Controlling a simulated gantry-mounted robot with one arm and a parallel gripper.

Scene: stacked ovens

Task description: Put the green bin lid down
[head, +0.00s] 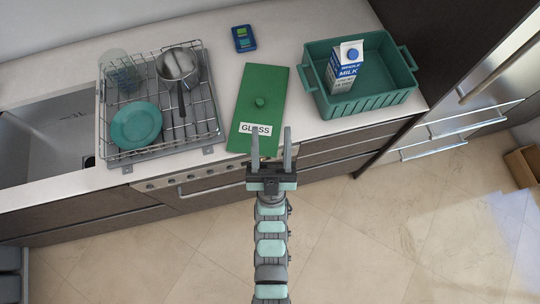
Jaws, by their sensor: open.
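The green bin lid (262,86) lies flat on the white counter, between the dish rack and the green crate. It has a round green knob (259,102) near its middle and a white label reading "GLASS" (255,129) toward its front end. My gripper (271,134) is open and empty. In this view its two fingers overlap the front edge of the lid around the label. I cannot tell the height of the fingers above the lid, and no contact with it shows.
A wire dish rack (207,112) with a teal plate (136,125), a pot (178,66) and a glass stands left, beside the sink (50,135). A green crate (375,102) holding a milk carton (345,67) stands right. A small blue device (244,38) lies behind the lid.

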